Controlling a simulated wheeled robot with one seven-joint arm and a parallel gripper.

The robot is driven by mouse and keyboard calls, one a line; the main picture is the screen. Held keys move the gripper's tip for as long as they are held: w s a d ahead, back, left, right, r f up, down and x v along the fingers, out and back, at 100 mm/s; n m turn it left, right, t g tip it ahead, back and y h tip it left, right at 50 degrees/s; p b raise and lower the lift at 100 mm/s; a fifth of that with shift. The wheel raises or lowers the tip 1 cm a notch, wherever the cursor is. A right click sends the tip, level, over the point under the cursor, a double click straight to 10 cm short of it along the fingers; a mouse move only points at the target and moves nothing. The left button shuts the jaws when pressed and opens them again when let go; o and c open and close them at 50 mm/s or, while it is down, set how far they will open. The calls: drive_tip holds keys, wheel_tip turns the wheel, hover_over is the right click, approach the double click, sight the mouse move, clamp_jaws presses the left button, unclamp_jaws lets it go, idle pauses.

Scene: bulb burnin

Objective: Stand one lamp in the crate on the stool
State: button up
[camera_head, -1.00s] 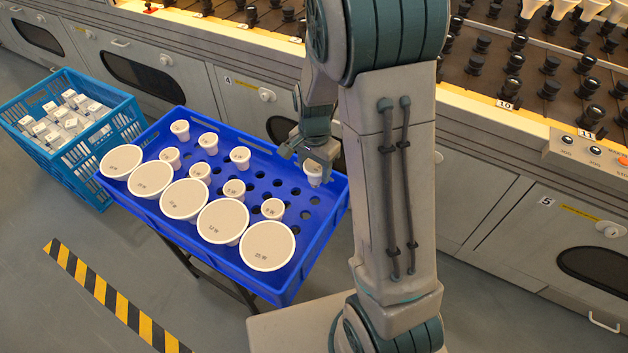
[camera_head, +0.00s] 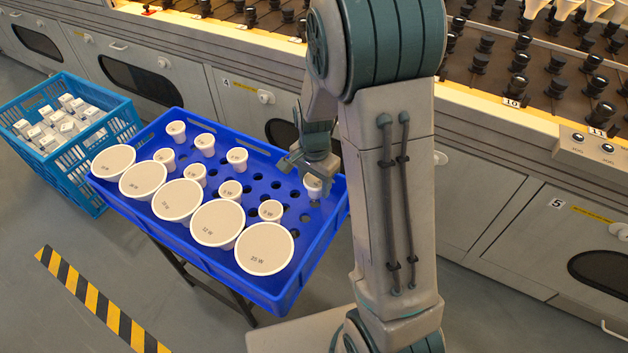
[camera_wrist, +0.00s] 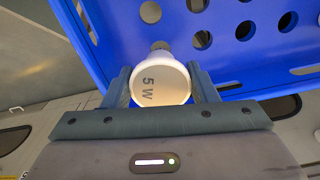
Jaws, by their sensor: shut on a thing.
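A small white lamp (camera_wrist: 160,80) marked 5 W sits between the two fingers of my gripper (camera_wrist: 160,92) in the wrist view. The same lamp (camera_head: 314,187) shows in the head view at the right end of the dark blue crate (camera_head: 288,292), below my gripper (camera_head: 308,170), with its face up. Whether its base is inside a hole is hard to tell. The crate has a floor full of round holes and rests on a dark-legged stool (camera_head: 205,283). Several small lamps (camera_head: 237,159) and several large round ones (camera_head: 218,222) stand in it.
A lighter blue crate (camera_head: 88,165) with white boxes stands at the left. Benches with rows of sockets (camera_head: 520,75) run along the back. Free holes (camera_head: 277,184) lie left of the held lamp. Striped tape (camera_head: 95,300) marks the floor in front.

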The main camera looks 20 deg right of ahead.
drive_tip(key=shift+f, duration=0.15)
idle(0.5)
drive_tip(key=shift+f+b, duration=1.15)
drive_tip(key=shift+f, duration=0.6)
drive_tip(key=o, duration=1.1)
drive_tip(key=shift+c, duration=0.2)
wheel_tip(320, 180, up, 14)
drive_tip(key=p, duration=0.5)
drive_tip(key=shift+a+f, duration=0.1)
